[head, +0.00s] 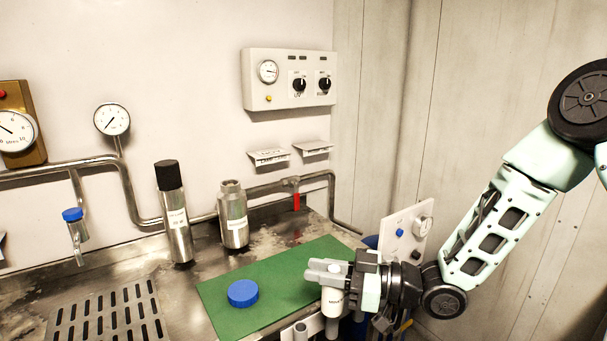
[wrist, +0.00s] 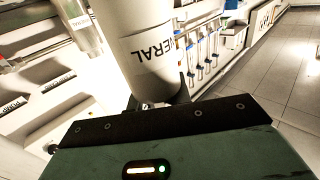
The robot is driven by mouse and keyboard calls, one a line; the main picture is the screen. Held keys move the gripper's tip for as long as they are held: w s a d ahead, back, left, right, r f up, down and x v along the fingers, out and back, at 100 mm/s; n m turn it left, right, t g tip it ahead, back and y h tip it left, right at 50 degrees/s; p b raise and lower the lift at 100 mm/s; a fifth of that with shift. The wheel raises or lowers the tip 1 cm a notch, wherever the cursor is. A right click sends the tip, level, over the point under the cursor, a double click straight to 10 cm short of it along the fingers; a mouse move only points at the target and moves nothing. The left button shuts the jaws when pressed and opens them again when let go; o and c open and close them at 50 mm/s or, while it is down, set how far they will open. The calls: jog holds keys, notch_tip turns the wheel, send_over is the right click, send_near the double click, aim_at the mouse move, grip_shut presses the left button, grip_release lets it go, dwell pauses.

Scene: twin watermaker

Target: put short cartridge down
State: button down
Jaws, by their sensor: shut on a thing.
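The short cartridge (head: 332,302) is a white cylinder with dark lettering, upright between the jaws of my gripper (head: 328,270). My gripper is shut on it near its top, at the front right edge of the green mat (head: 280,278). The jaws hide part of the cartridge. In the wrist view the cartridge (wrist: 145,45) fills the top middle, and letters reading "ERAL" show on its side. I cannot tell whether its lower end touches anything.
A blue cap (head: 243,293) lies on the mat. A tall black-topped steel cylinder (head: 176,215) and a shorter steel bottle (head: 233,218) stand behind it. A drain grate (head: 108,312) is at left. A small white panel (head: 405,232) stands beyond my gripper. Much of the mat is clear.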

jog(key=w+d+f+m+t+h, duration=0.2)
jog(key=d+f+m+t+h, duration=0.35)
jog(key=d+f, duration=0.75)
jog(key=s+d+f+m+t+h, duration=0.3)
jog(key=d+h, duration=0.3)
jog(key=d, duration=0.2)
jog(key=s+d+f+m+t+h, duration=0.3)
jog(key=d+f+m+t+h, duration=0.2)
jog(key=d, duration=0.3)
jog(key=shift+f+m+h, duration=0.45)
jog(key=shift+f+m, duration=0.2)
jog(key=shift+m, duration=0.1)
